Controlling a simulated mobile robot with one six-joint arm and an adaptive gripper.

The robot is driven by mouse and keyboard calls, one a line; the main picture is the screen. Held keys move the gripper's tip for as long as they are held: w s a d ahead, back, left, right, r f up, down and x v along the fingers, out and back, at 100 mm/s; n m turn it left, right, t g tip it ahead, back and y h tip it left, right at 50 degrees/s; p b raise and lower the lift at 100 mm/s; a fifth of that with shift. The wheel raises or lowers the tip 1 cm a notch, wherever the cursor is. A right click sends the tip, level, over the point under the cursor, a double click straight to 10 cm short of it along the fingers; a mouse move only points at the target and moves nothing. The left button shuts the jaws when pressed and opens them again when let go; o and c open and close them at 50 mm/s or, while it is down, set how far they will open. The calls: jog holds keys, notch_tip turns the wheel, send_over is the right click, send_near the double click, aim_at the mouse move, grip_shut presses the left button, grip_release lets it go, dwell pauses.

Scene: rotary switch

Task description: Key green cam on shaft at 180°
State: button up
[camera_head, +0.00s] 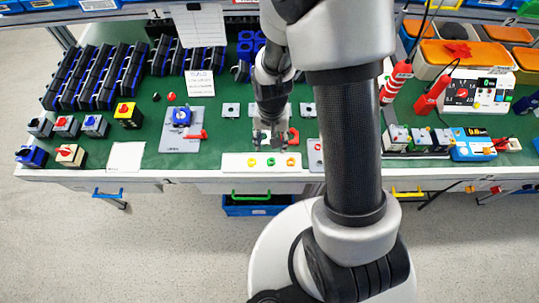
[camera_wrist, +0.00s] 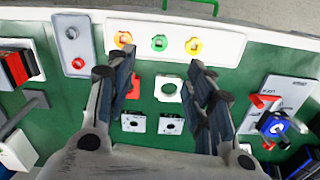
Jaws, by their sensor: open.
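The green cam (camera_head: 271,162) lies between the yellow cam (camera_head: 252,162) and the red-orange cam (camera_head: 291,162) on a white tray (camera_head: 230,166) at the bench's front edge. In the wrist view the green cam (camera_wrist: 159,43) shows as a small ring with an opening, near the tray's middle. My gripper (camera_head: 270,139) points down just behind the tray.
The grey panel (camera_head: 170,142) carries a red lever (camera_wrist: 263,101). White square plates (camera_wrist: 168,88) lie on the green mat near my fingers. A red piece (camera_wrist: 133,87) is beside one finger. A grey plate with a red button (camera_wrist: 78,63) adjoins the tray.

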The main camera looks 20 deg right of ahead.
aim_at(271, 163)
jog(key=f+b, duration=0.1)
jog(key=f, duration=0.3)
jog(key=f+b, duration=0.2)
jog(key=f, duration=0.3)
jog(key=f+b, duration=0.1)
jog(key=f, duration=0.3)
jog(key=shift+w+f, duration=0.25)
jog(key=shift+f, duration=0.05)
jog(key=shift+r, duration=0.1)
jog(key=shift+c, duration=0.5)
jog(key=c, duration=0.7)
